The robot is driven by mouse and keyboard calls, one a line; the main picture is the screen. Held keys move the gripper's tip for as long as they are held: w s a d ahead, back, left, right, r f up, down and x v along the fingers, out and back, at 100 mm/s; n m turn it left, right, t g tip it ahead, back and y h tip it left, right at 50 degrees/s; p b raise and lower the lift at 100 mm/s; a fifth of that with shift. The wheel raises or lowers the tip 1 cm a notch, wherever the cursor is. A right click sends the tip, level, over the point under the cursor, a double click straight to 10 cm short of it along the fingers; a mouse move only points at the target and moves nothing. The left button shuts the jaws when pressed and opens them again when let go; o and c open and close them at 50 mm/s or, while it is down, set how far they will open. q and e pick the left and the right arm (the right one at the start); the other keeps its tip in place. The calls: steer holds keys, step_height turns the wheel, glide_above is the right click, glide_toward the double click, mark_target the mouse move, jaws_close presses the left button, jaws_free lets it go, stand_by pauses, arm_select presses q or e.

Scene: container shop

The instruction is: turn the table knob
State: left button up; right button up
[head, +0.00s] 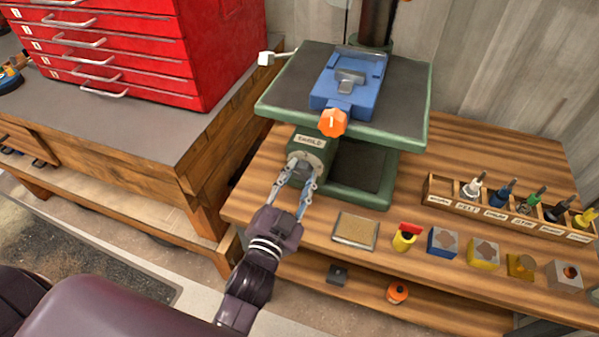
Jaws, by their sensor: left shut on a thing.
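A green drill-press-like machine stands on the wooden bench, with a dark-topped green table (405,100). Below the table a green round housing (318,143) with a small label faces me. My left gripper (304,172) reaches up from below, its two fingers at the front of this housing. It is shut on a knob there, which is mostly hidden between the fingertips. An orange knob (333,122) sits on the front of the blue vise (350,80) on top of the table, apart from the gripper. My right gripper is not in view.
A white-tipped lever (268,58) sticks out left of the table. A red drawer cabinet (130,45) stands on the left bench. A bit rack (510,212), a tan pad (355,231) and several small blocks lie right of the gripper. A lower shelf holds small parts.

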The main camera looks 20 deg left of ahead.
arm_select(q)
steer(key=shift+n, duration=0.7)
steer(key=shift+f+p, duration=0.1)
steer(key=shift+p, duration=0.25)
steer(key=o, duration=1.2)
steer(key=shift+c, duration=0.2)
step_height(320, 180, up, 10)
steer(key=shift+r, duration=0.1)
steer(key=shift+s, duration=0.1)
